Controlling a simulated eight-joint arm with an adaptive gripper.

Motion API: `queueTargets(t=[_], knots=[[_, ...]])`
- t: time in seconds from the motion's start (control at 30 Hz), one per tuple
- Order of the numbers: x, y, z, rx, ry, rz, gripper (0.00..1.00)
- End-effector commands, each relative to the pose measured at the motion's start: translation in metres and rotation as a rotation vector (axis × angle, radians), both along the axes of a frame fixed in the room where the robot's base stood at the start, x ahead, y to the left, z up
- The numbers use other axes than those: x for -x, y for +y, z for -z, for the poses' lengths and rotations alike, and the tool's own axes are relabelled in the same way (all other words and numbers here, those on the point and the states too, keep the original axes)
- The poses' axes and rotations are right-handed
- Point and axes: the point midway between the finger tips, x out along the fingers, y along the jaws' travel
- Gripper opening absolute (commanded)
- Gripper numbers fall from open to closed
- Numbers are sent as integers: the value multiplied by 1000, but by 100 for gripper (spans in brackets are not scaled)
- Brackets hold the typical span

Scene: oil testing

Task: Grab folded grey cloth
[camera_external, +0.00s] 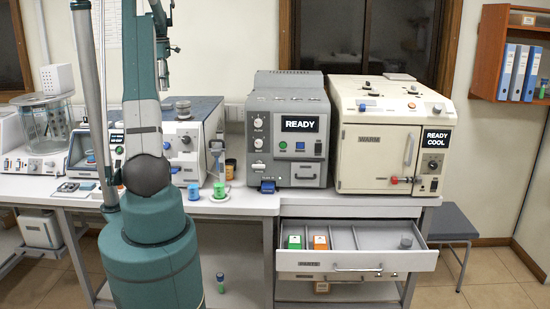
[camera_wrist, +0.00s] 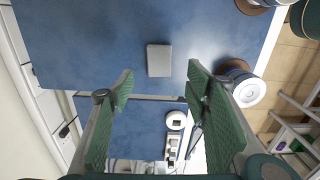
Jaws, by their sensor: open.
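A flat grey square (camera_wrist: 159,60), which looks like the folded grey cloth, lies on a blue surface (camera_wrist: 90,45) in the wrist view. My gripper (camera_wrist: 160,77) is open and empty, with its green-padded fingers spread wide. The grey square shows just beyond the fingertips, roughly centred between them, and nothing touches it that I can see. In the external view, my arm stands in front of the blue-topped instrument (camera_external: 206,104) and hides part of it. I cannot make out the grey square there.
A white round-topped item (camera_wrist: 240,88) stands right of the fingers. A grey READY unit (camera_external: 287,130) and a cream oven (camera_external: 375,150) stand on the bench. A flat grey piece (camera_external: 399,77) lies on the oven. A drawer (camera_external: 355,262) below is open.

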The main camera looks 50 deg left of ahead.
Motion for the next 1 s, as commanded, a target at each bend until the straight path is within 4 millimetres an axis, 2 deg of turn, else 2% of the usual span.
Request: queueTargets(t=[0.13,0.53,0.83,1.0], knots=[[1,0,13,0,0,0,48],[0,0,16,0,0,1,48],[0,0,37,-1,-1,1,48],[0,0,41,-1,-1,1,48]])
